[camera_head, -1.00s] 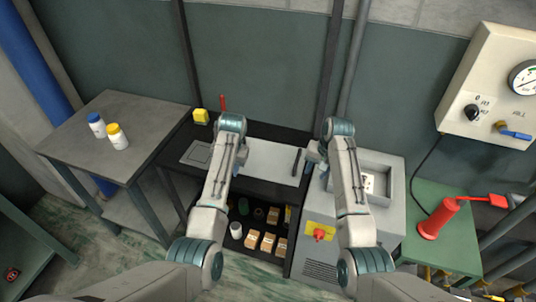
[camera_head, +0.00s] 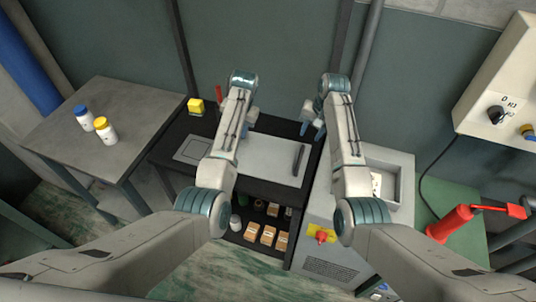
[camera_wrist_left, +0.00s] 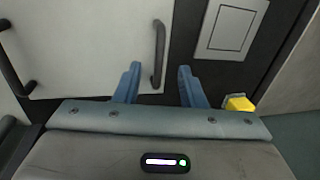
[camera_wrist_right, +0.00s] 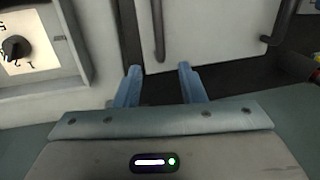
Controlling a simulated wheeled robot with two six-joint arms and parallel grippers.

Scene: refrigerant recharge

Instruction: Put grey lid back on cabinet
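The grey lid (camera_head: 268,157) is a flat panel with two black bar handles and lies on the black table. The cabinet (camera_head: 330,225) stands right of it, its top recess open. My left gripper (camera_wrist_left: 158,85) is open and empty; the lid's one handle (camera_wrist_left: 159,50) lines up with the gap between its fingers. In the head view its arm partly hides it and that handle. My right gripper (camera_head: 313,130) is open and empty, near the table's right side. In the right wrist view the other handle (camera_wrist_right: 158,30) lies just ahead, between its fingertips.
The recess with a white dial plate (camera_wrist_right: 28,45) is left in the right wrist view. A yellow block (camera_head: 196,106) and a red upright object (camera_head: 219,95) stand at the table's back. Two bottles (camera_head: 105,131) stand on the left side table.

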